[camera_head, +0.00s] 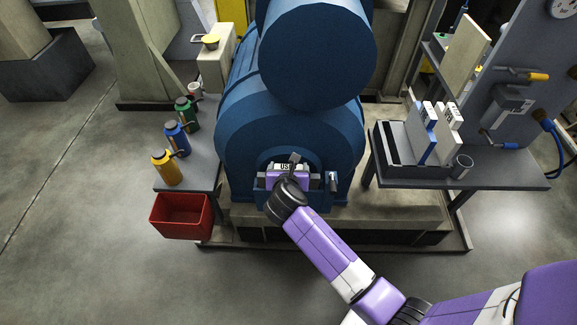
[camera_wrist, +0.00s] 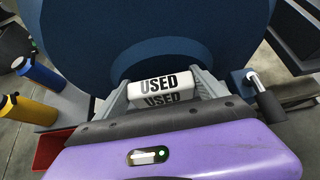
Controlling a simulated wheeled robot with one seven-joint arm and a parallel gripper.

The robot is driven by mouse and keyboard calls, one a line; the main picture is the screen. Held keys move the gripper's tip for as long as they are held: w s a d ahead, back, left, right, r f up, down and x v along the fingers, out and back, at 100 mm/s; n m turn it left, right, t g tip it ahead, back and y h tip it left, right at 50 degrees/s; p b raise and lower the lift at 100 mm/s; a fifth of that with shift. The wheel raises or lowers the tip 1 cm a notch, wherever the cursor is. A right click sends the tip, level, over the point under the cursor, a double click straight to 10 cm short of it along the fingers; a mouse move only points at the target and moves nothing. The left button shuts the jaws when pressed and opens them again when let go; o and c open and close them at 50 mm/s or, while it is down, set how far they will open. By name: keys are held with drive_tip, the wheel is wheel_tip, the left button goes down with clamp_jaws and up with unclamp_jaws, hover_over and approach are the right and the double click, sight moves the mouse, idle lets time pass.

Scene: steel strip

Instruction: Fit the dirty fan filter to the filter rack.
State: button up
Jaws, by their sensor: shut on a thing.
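The dirty fan filter (camera_wrist: 152,83) shows as a white end face marked USED in the wrist view; part of its label shows in the head view (camera_head: 285,166). My gripper (camera_wrist: 160,88) is shut on it, grey fingers at its sides, low at the front of the big blue fan housing (camera_head: 235,130). How far the filter sits inside the housing is hidden. The filter rack (camera_head: 383,150) appears to be the dark holder on the right-hand bench. Upright pale panels with labelled ends (camera_head: 441,112) stand in it. My gripper is left of the rack, well apart from it.
Yellow, blue and green bottles (camera_head: 176,138) stand on the left bench, above a red bin (camera_head: 181,216). A grey cup (camera_head: 462,166) stands on the right bench (camera_head: 510,170). A small handle (camera_wrist: 254,80) sticks out right of the filter. Open floor lies in front.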

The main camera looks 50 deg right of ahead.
drive_tip(key=shift+f, duration=0.1)
drive_tip(key=o, duration=1.5)
drive_tip(key=v, duration=0.7)
drive_tip(key=shift+s+a+r, duration=0.2)
drive_tip(key=shift+a, duration=0.05)
